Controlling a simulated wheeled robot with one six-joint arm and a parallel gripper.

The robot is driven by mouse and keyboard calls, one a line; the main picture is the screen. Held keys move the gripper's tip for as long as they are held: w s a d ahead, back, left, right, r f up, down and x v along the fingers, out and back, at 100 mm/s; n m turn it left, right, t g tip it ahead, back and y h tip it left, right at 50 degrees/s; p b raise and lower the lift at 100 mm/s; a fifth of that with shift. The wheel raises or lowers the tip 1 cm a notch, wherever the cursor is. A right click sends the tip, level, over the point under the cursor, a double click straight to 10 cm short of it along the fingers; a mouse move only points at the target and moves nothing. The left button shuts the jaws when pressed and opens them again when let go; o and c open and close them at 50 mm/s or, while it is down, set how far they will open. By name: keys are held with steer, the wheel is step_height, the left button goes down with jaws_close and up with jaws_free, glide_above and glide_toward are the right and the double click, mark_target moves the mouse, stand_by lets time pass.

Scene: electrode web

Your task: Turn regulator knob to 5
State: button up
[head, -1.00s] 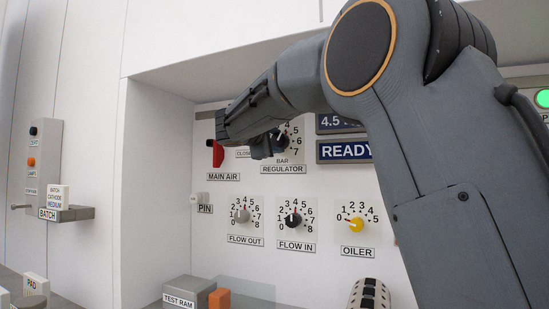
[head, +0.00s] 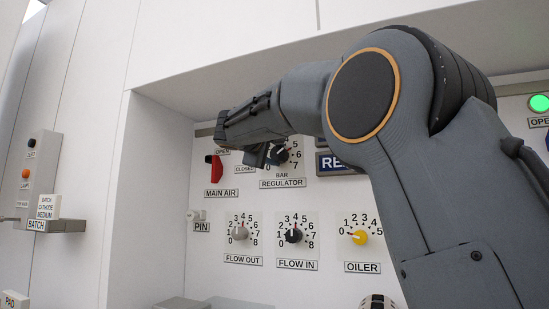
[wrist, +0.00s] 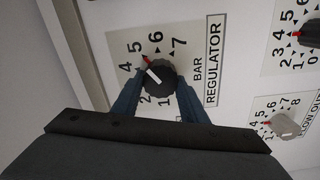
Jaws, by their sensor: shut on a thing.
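The regulator knob (wrist: 162,72) is black with a white pointer line, on a white dial plate marked BAR REGULATOR. In the wrist view the pointer aims between 4 and 5, close to the red tick (wrist: 148,60) near 5. My gripper (wrist: 161,84) has its two blue fingers on either side of the knob and is shut on it. In the head view the knob (head: 281,153) is partly hidden behind my gripper (head: 264,152), and its pointer is hard to read.
The red MAIN AIR handle (head: 216,168) is left of the regulator. The FLOW OUT knob (head: 240,232), FLOW IN knob (head: 293,234) and yellow OILER knob (head: 359,237) sit below. The blue display (head: 335,163) is partly covered by my arm.

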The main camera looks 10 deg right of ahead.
steer(key=o, duration=1)
steer(key=shift+o, duration=0.2)
steer(key=v, duration=0.8)
steer(key=shift+w, duration=0.1)
